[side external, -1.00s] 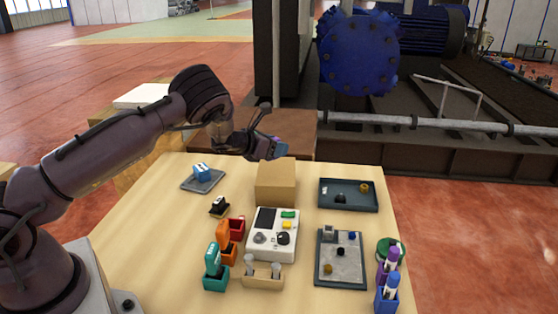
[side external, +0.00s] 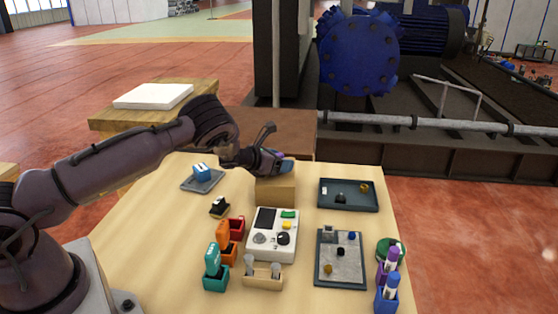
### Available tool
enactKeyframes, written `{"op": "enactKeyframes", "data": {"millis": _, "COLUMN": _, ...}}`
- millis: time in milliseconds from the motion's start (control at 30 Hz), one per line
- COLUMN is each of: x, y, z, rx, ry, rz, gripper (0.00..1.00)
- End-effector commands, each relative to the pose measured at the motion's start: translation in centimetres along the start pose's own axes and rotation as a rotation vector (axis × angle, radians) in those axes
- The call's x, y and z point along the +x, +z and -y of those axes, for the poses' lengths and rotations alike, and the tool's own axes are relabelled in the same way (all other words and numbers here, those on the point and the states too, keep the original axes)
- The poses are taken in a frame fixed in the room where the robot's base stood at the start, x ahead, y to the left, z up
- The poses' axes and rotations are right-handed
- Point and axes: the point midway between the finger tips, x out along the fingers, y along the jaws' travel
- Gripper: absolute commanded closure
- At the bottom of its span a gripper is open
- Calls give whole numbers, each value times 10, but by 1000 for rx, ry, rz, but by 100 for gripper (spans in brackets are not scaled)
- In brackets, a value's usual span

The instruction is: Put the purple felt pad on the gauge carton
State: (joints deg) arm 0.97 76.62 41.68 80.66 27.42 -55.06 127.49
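A plain tan carton (side external: 274,194), which I take to be the gauge carton, stands on the table behind the white control box. My gripper (side external: 284,168) is low over the carton's top, tilted to the right. A small blue-grey patch shows at its tip. I cannot tell whether this is a finger or a held thing, or whether the fingers touch the carton. The purple felt pad cannot be made out, and the gripper hides much of the carton's top.
The white control box (side external: 262,245) stands in front of the carton. A dark tray (side external: 330,206) lies to the right, with a grey tray (side external: 349,278) nearer. Colored holders stand at left front; a purple holder (side external: 383,277) and a blue holder (side external: 387,303) stand at right front.

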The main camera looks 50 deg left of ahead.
Motion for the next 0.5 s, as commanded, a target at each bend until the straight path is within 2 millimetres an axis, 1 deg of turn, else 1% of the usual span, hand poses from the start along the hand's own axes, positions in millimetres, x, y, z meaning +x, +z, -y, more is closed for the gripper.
{"op": "enactKeyframes", "data": {"millis": 267, "x": 0, "y": 0, "z": 0, "rx": 0, "ry": 0, "rz": 0, "gripper": 28}}
{"op": "enactKeyframes", "data": {"millis": 367, "x": -2, "y": 4, "z": 0, "rx": 0, "ry": 0, "rz": 1, "gripper": 28}}
{"op": "enactKeyframes", "data": {"millis": 500, "x": -16, "y": 3, "z": 0, "rx": 0, "ry": 1, "rz": -1, "gripper": 28}}
